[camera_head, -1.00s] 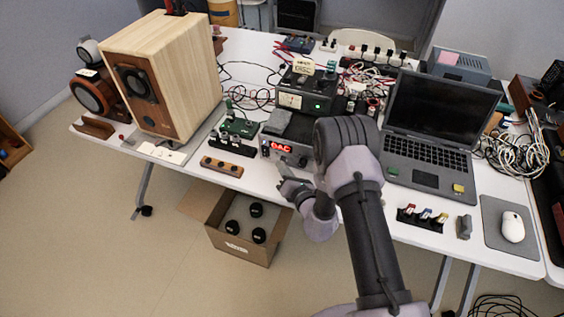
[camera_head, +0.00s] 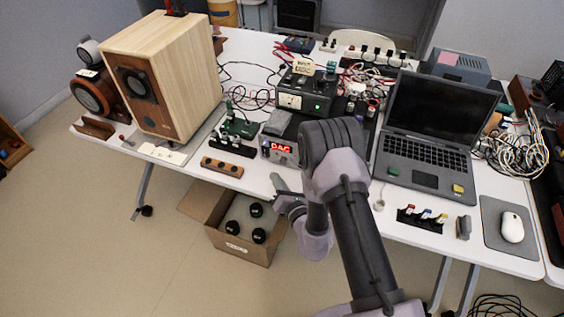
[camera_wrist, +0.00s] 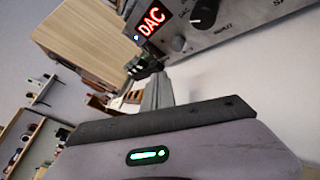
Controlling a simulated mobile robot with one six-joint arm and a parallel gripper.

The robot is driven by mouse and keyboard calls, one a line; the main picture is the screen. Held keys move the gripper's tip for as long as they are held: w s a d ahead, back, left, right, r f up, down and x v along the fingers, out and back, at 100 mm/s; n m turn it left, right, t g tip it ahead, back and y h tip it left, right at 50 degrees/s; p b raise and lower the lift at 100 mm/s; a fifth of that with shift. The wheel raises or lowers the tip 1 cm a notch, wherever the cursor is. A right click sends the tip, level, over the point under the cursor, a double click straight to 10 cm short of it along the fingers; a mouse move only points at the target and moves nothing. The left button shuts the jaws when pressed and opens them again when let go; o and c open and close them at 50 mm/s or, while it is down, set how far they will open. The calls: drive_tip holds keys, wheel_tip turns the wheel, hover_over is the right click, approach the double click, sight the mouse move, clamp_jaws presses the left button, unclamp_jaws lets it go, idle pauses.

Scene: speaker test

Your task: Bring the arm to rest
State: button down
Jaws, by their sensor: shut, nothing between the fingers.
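My gripper (camera_head: 279,183) is at the front edge of the table (camera_head: 228,180), just in front of the DAC box (camera_head: 283,150) with its red lit display. In the wrist view its shut fingers (camera_wrist: 157,92) point up toward the DAC box (camera_wrist: 190,25), with nothing between them. My arm is bent, its thick dark elbow raised in front of the table and hiding part of the tabletop. I cannot tell how far the gripper is above the table edge.
A wooden speaker (camera_head: 168,75) stands at the left. A wooden block with knobs (camera_head: 222,167) lies near the front edge. An open laptop (camera_head: 425,165), a plug rack (camera_head: 421,220) and a mouse (camera_head: 512,227) are at the right. A cardboard box (camera_head: 240,253) stands on the floor below.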

drive_tip(key=shift+s+a, duration=0.25)
drive_tip(key=shift+s, duration=0.45)
